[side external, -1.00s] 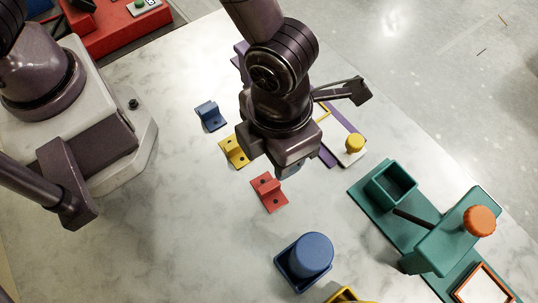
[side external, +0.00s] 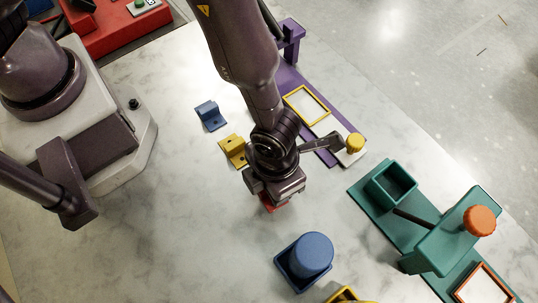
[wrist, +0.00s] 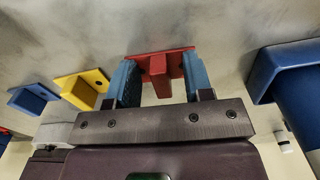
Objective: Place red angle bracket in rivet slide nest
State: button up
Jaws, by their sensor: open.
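The red angle bracket (side external: 270,206) lies on the marble table, mostly hidden under my gripper (side external: 277,197) in the side view. In the wrist view the red bracket (wrist: 158,63) shows its upright rib between the two blue fingers of my gripper (wrist: 160,82). The fingers are apart, one on each side of the rib; I cannot tell if either touches it. A purple fixture (side external: 287,76) carries a yellow-framed white recess (side external: 307,104) and a yellow knob (side external: 355,143). A teal fixture (side external: 437,252) has an orange-framed recess (side external: 485,287). I cannot tell which is the rivet slide nest.
A yellow bracket (side external: 232,150) and a blue bracket (side external: 210,115) lie to the upper left of the gripper. A blue holder with a round blue top (side external: 308,254) stands below right. A yellow part (side external: 345,295) shows at the bottom edge. The lower-left table is clear.

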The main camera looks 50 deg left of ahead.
grip_shut()
jog(key=shift+r, duration=0.15)
